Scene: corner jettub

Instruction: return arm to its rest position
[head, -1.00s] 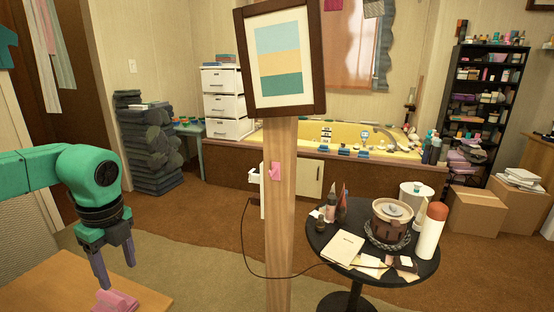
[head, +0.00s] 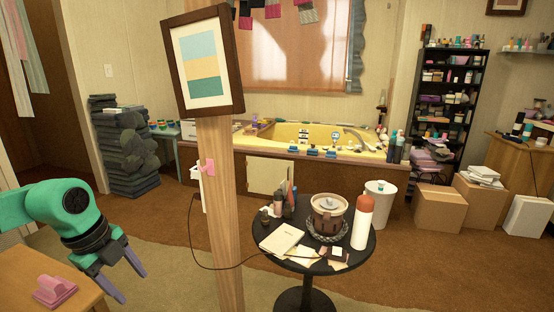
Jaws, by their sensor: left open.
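My left arm comes in from the left edge of the head view, green with a dark wrist. My left gripper (head: 134,282) points down and to the right, its two purple-grey fingers apart with nothing between them. It is just off the right edge of a wooden table (head: 30,271). A pink object (head: 54,291) lies on that table, to the left of the gripper and apart from it. My right gripper is not in the view.
A wooden post (head: 222,215) with a framed picture stands right of my gripper. Beyond it is a round black table (head: 285,262) bearing a pot, bottle and papers. Cardboard boxes (head: 438,208) stand at the right. Carpet is clear left of the post.

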